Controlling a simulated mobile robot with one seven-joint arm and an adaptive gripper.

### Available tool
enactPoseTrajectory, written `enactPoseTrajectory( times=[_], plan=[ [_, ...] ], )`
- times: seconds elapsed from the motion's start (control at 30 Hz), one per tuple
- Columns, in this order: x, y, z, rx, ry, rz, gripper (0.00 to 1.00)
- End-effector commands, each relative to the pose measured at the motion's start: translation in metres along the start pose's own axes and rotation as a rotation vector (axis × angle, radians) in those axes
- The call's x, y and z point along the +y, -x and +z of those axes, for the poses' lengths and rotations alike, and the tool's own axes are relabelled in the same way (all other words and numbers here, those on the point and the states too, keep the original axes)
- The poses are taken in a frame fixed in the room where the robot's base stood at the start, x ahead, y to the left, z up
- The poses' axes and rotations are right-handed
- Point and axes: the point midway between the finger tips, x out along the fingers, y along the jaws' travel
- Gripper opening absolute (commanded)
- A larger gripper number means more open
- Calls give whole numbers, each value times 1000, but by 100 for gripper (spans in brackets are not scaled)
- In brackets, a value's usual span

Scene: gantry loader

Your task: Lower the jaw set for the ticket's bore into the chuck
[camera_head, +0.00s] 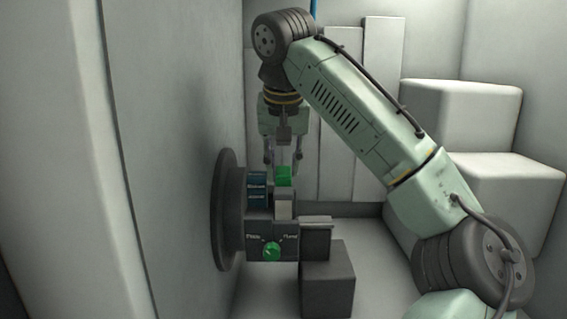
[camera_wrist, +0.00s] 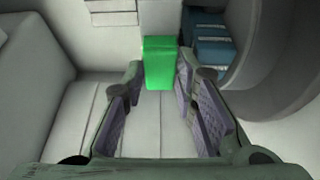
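My gripper (camera_head: 283,159) points down above the dark machine block, its fingers apart. In the wrist view, my gripper (camera_wrist: 160,68) has one fingertip on each side of a bright green block (camera_wrist: 160,58), with narrow gaps; whether they touch it is unclear. The green block (camera_head: 284,175) tops a light grey block (camera_head: 284,206). A blue block with pale lettering (camera_head: 257,190) stands just left of it; blue pieces also show in the wrist view (camera_wrist: 210,52). The round dark disc (camera_head: 226,212), apparently the chuck, is on the left wall. I cannot identify a ticket or read the lettering.
A green knob (camera_head: 271,251) with small labels sits on the dark block's front (camera_head: 258,230). A dark box (camera_head: 328,282) stands below right, under a grey ledge (camera_head: 316,222). Large pale boxes (camera_head: 462,115) fill the right side. The left wall (camera_head: 165,150) is close.

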Motion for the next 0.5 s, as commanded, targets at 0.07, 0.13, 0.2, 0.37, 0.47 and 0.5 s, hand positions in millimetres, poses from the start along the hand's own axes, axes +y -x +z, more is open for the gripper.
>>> enactPoseTrajectory(
  times=[0.07, 0.13, 0.2, 0.37, 0.47, 0.5],
  plan=[
    [0, 0, 0, -1, 0, 0, 33],
    [0, 0, 0, -1, 0, 0, 38],
    [0, 0, 0, -1, 0, 0, 42],
    [0, 0, 0, -1, 0, -1, 48],
    [-1, 0, 0, -1, 1, -1, 48],
    [-1, 0, 0, -1, 1, -1, 48]
  ],
)
